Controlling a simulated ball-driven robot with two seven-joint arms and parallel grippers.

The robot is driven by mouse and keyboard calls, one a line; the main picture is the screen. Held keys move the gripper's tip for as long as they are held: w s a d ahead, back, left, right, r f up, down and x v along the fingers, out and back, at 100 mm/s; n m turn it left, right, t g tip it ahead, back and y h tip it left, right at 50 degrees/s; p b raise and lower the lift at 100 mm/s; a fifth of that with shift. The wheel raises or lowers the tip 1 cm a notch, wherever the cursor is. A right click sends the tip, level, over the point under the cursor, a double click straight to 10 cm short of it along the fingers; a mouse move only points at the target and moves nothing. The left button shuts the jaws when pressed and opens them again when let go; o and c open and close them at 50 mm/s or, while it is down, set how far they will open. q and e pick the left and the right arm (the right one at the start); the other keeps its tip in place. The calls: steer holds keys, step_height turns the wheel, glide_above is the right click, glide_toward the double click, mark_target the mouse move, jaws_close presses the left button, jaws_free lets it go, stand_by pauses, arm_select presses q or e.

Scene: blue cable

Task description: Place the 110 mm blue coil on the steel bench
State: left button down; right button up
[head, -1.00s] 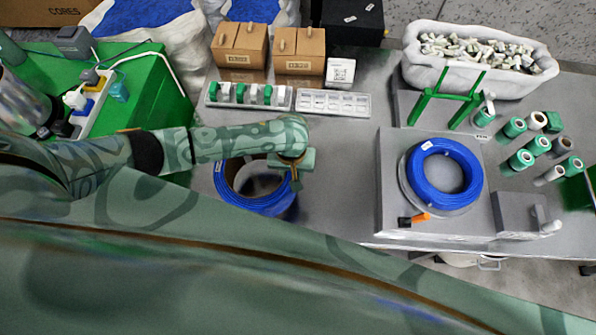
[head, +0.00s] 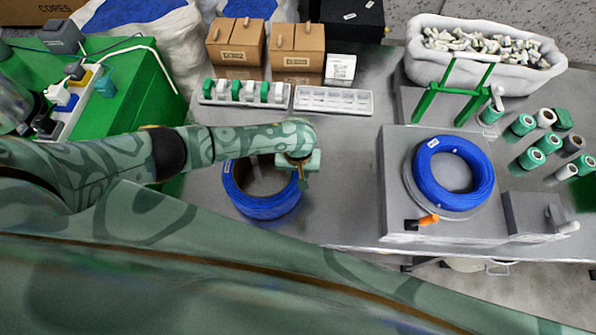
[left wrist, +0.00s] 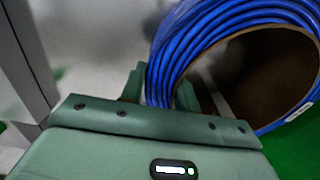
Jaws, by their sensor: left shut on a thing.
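A blue coil (head: 262,207) with a brown inner core is at the left part of the steel bench (head: 345,185) in the head view. My left gripper (head: 300,172) is at the coil's right side. In the left wrist view the left gripper (left wrist: 165,92) is shut on the wall of this coil (left wrist: 215,35), one finger outside and one inside the core. Whether the coil touches the bench is hard to tell. A second blue coil (head: 453,173) lies on a round plate on a grey block at the right. My right gripper is not in view.
Compartment trays (head: 333,101), cardboard boxes (head: 297,47) and a white sack of small parts (head: 485,75) line the back. A green stand (head: 457,90) and several spools (head: 540,150) are at the right. The bench between the coils is clear.

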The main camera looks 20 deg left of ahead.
arm_select(q)
steer(key=c, duration=1)
jaws_free()
steer(key=shift+c, duration=0.2)
step_height(320, 180, up, 12)
steer(key=p, duration=0.6)
